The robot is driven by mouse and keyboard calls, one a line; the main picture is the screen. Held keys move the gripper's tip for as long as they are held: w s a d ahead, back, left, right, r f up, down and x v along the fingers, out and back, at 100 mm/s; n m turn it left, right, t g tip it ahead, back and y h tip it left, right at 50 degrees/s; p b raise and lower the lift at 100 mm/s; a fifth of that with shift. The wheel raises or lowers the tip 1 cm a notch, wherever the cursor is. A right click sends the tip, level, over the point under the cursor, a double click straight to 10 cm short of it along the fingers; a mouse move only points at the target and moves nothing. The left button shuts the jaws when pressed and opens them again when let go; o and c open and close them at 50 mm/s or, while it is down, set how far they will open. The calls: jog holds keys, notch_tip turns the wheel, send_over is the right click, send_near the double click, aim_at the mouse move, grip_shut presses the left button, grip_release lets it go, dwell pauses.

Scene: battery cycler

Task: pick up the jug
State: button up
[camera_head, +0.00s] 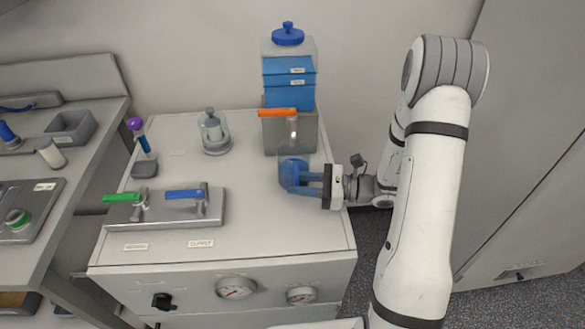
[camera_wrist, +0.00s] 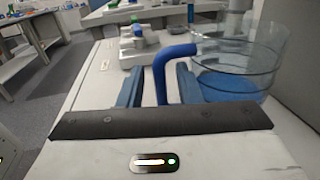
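The jug (camera_head: 287,172) is a clear cylinder with blue liquid low inside. It stands upright on the cabinet top, in front of the blue dispenser. In the wrist view the jug (camera_wrist: 235,62) is at the upper right, with its blue bent handle (camera_wrist: 162,66) towards me. My gripper (camera_head: 305,185) reaches in from the right at the jug's handle side. In the wrist view the blue fingers of my gripper (camera_wrist: 159,88) are apart, one on each side of the handle, with gaps showing. The handle's lower part is hidden behind the gripper body.
The dispenser (camera_head: 290,85) with an orange lever (camera_head: 277,112) stands close behind the jug. A valve block (camera_head: 165,208) with green and blue levers is at the left front. A grey lidded vessel (camera_head: 214,133) stands at the back. The cabinet top's middle is clear.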

jog(key=shift+w+a, duration=0.1)
jog(key=shift+a, duration=0.35)
grip_shut()
dwell(0.3)
